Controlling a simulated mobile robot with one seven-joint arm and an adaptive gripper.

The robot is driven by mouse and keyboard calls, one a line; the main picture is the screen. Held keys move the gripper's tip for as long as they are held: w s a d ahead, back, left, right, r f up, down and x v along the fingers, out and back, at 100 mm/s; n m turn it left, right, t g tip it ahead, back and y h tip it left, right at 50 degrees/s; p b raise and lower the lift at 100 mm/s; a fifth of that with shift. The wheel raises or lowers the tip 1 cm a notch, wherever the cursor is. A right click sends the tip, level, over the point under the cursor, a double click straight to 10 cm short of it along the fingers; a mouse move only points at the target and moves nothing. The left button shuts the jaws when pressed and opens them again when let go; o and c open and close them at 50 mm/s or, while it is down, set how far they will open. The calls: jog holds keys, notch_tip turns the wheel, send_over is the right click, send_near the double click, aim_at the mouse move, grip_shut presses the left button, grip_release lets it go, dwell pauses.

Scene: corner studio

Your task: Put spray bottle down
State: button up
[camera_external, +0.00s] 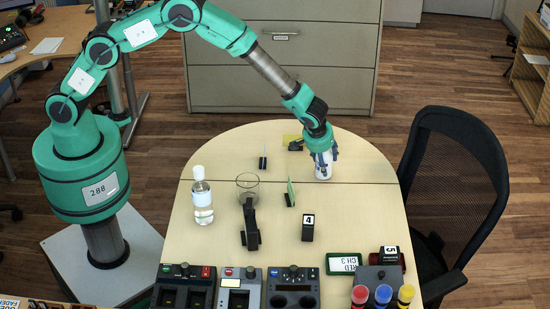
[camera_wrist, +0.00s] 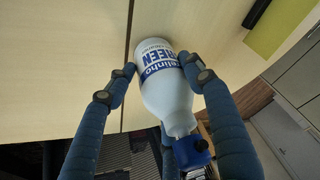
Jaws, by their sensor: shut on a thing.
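The spray bottle (camera_wrist: 168,98) is white with a blue label and a blue head. In the wrist view it is between the two blue fingers of my gripper (camera_wrist: 160,75), which is shut on it. In the external view the bottle (camera_external: 323,171) shows as a small white shape under my gripper (camera_external: 323,158), at the back right of the rounded table (camera_external: 225,240). Its base looks at or very near the tabletop; I cannot tell whether it touches.
A clear bottle (camera_external: 202,197) and a glass (camera_external: 247,184) stand at the left. A black stand (camera_external: 250,225), a black number block (camera_external: 308,228) and a green card (camera_external: 291,192) are mid-table. Control boxes (camera_external: 292,290) line the front. A black chair (camera_external: 455,190) is at the right.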

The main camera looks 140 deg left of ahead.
dwell(0.4)
jog(key=o, duration=1.6)
jog(key=shift+r, duration=0.1)
jog(key=p+v, duration=0.2)
jog(key=v, duration=1)
jog(key=shift+w, duration=0.1)
